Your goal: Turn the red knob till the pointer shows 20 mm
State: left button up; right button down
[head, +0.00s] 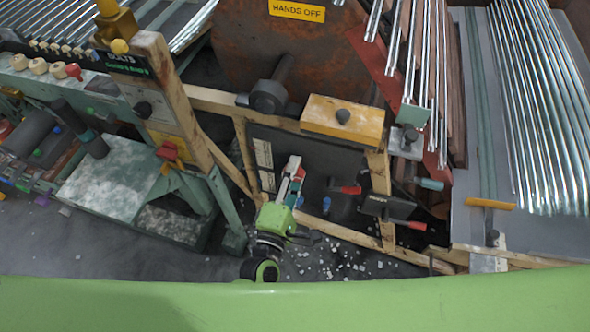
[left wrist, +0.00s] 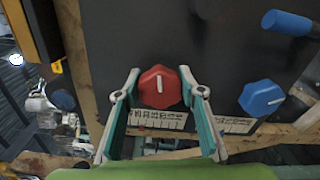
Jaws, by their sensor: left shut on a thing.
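The red knob (left wrist: 160,88) is a faceted knob on a dark panel (left wrist: 190,40) in the left wrist view. A white pointer line on its face stands nearly upright. A white scale strip (left wrist: 158,119) lies just below the knob; its figures are too small to read. My left gripper (left wrist: 159,76) is shut on the red knob, one finger on each side. In the head view my left gripper (head: 291,172) reaches up to the dark panel (head: 325,160), and I cannot make out the knob clearly there. My right gripper is not in view.
A blue knob (left wrist: 262,98) with its own scale strip (left wrist: 232,125) sits right of the red knob. A blue cylindrical handle (left wrist: 287,22) juts out at the upper right.

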pick_arm(q)
jog(key=m+p, duration=0.1)
jog(key=m, duration=0.2)
jog(key=shift+m, duration=0.4)
jog(key=m+p, duration=0.1)
jog(key=m, duration=0.2)
jog(key=shift+m, duration=0.3)
jog(key=m+p, duration=0.2)
jog(key=m, duration=0.4)
jog(key=shift+w+a+f, duration=0.1)
jog(key=m, duration=0.6)
jog(key=shift+a+p, duration=0.1)
jog(key=shift+p, duration=0.3)
jog(key=m, duration=0.4)
jog(key=shift+w+a+m, duration=0.1)
jog(key=shift+m, duration=0.2)
jog(key=o, duration=1.1)
jog(key=shift+c, duration=0.2)
jog(key=shift+f, duration=0.15)
